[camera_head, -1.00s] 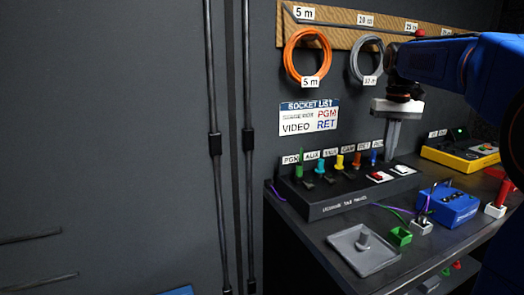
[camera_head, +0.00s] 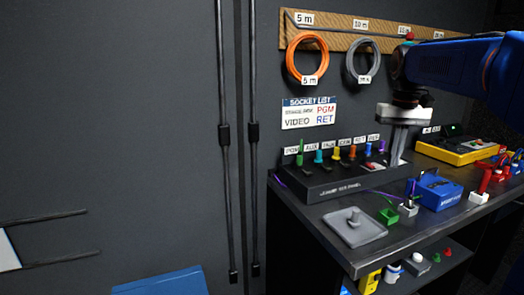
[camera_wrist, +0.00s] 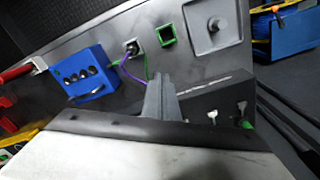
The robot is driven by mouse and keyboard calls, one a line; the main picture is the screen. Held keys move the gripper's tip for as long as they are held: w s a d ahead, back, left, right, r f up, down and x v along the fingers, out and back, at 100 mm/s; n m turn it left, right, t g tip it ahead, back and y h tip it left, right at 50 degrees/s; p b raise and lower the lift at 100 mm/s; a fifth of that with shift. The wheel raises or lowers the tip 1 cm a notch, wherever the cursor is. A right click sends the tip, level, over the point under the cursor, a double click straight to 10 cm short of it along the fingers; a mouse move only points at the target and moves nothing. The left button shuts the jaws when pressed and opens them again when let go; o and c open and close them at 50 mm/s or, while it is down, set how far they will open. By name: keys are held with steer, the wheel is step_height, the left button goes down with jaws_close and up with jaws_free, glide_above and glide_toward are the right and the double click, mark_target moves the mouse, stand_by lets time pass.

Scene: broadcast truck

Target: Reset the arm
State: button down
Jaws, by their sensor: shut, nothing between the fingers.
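My gripper (camera_head: 398,146) hangs from my blue arm over the right end of the black socket panel (camera_head: 335,182), fingers pointing down. Its grey fingers are together with nothing between them. In the wrist view my gripper (camera_wrist: 160,88) shows its shut fingers over the bench, near the edge of the black panel (camera_wrist: 205,105). Whether the fingertips touch anything cannot be told.
On the bench are a grey tray (camera_head: 355,228), a green socket box (camera_head: 388,216), a blue box (camera_head: 434,193) and a yellow box (camera_head: 458,150). Orange (camera_head: 307,57) and grey (camera_head: 365,60) cable coils hang on the wall. A lower shelf holds small parts.

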steer(key=s+a+f, duration=0.2)
steer(key=s, duration=0.3)
steer(key=s+a+f+t, duration=0.1)
steer(key=s+f, duration=0.2)
steer(key=s, duration=0.2)
steer(key=s+a+f+t, duration=0.1)
steer(key=s+a+f, duration=0.1)
steer(key=s, duration=0.3)
steer(key=shift+s+a+f+n, duration=0.3)
steer(key=shift+s+f+n, duration=0.05)
steer(key=shift+s+n, duration=0.05)
steer(key=s+a+f+t, duration=0.2)
steer(key=s+f, duration=1.1)
steer(key=shift+a+f+n, duration=0.3)
steer(key=shift+f, duration=0.05)
